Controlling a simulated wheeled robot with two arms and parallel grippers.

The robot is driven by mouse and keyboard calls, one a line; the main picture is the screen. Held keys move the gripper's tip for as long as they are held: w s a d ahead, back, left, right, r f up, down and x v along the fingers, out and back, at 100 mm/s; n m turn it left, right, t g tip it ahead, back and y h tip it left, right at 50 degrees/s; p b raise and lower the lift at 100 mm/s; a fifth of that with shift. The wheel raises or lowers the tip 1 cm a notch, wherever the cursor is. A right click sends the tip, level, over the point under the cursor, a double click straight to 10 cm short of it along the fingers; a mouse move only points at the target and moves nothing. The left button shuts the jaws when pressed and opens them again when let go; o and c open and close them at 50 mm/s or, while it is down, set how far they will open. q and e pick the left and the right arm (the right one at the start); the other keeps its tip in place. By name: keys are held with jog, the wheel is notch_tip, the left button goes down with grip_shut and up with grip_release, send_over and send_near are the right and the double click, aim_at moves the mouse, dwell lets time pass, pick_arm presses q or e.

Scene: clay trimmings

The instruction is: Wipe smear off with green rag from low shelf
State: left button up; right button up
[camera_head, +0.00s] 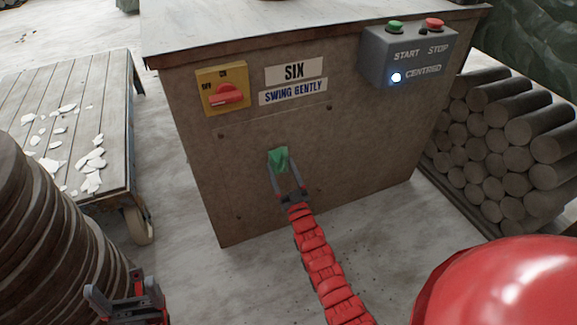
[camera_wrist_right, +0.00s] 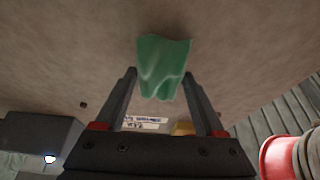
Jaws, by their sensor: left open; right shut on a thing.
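The green rag (camera_head: 278,159) is against or very close to the brown front panel of the machine cabinet (camera_head: 225,175). My right gripper (camera_head: 284,168) is shut on the rag, with its fingers pointing at the panel. In the right wrist view the rag (camera_wrist_right: 163,68) hangs bunched between and beyond the fingertips. I cannot tell whether it touches the panel. No smear can be made out; the rag and gripper cover part of the panel. My left gripper (camera_head: 124,298) is open and empty at the lower left, far from the cabinet. I cannot make out a low shelf.
The panel carries a yellow switch with a red handle (camera_head: 224,92), a "SIX / SWING GENTLY" sign (camera_head: 293,72) and a START/STOP box (camera_head: 410,57). A wheeled cart (camera_head: 60,120) with white scraps stands left. Stacked dark cylinders (camera_head: 500,140) lie right. Floor before the cabinet is clear.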

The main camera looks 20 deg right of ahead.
jog(key=shift+a+r, duration=0.1)
jog(key=shift+a, duration=0.9)
jog(key=shift+s+r+p, duration=0.1)
jog(key=shift+r+p, duration=0.9)
jog(key=shift+r, duration=0.05)
jog(key=shift+d, duration=3.7)
jog(key=shift+s+p, duration=0.3)
jog(key=shift+p, duration=0.05)
jog(key=p, duration=0.2)
send_near(294, 148)
jog(key=shift+s+r, duration=0.2)
jog(key=shift+r, duration=1.05)
